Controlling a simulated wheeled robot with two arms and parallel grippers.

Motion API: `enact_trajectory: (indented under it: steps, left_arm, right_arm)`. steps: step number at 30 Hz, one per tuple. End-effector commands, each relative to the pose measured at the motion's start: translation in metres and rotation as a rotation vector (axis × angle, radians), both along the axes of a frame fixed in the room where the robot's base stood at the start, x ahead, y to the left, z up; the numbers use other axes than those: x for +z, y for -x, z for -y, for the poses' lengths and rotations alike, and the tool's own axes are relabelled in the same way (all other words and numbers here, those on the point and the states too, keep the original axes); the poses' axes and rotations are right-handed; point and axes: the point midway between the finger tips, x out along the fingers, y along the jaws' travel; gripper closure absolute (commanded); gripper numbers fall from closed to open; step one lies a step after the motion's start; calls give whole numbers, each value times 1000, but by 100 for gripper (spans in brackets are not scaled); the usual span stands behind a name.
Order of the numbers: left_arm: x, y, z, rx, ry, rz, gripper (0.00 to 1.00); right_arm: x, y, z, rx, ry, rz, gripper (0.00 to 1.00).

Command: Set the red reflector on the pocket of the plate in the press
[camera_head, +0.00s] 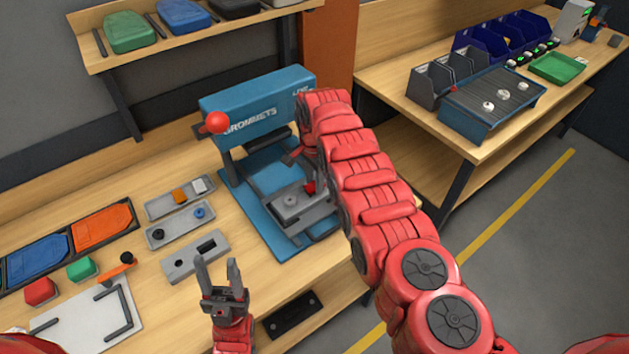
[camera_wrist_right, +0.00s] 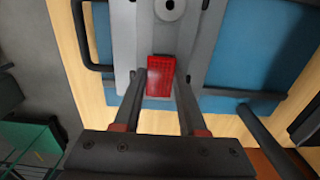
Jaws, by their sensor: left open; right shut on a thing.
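The red reflector (camera_wrist_right: 160,77) is between the fingertips of my right gripper (camera_wrist_right: 162,84), which is shut on it. In the head view the reflector (camera_head: 309,187) shows as a small red patch at the grey plate (camera_head: 287,206) in the blue press (camera_head: 252,112). In the wrist view it overlaps the near part of the plate (camera_wrist_right: 124,35), below a round ring. The pocket is hidden, and I cannot tell whether the reflector touches the plate. My left gripper (camera_head: 217,268) is open and empty above the front of the bench.
A red-knobbed lever (camera_head: 217,123) sticks out at the press's left. Small grey trays (camera_head: 180,197) and a slotted grey block (camera_head: 195,256) lie left of the press. Red and green blocks (camera_head: 82,269) and a white board (camera_head: 95,320) are further left.

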Motion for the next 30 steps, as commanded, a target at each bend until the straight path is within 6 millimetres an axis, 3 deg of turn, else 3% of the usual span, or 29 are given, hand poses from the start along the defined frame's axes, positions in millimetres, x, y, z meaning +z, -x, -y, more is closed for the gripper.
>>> enact_trajectory:
  steps: [30]
  left_arm:
    - [-16,-1,-1,2,2,-6,50]
  right_arm:
    - [-4,-1,-1,0,-1,1,100]
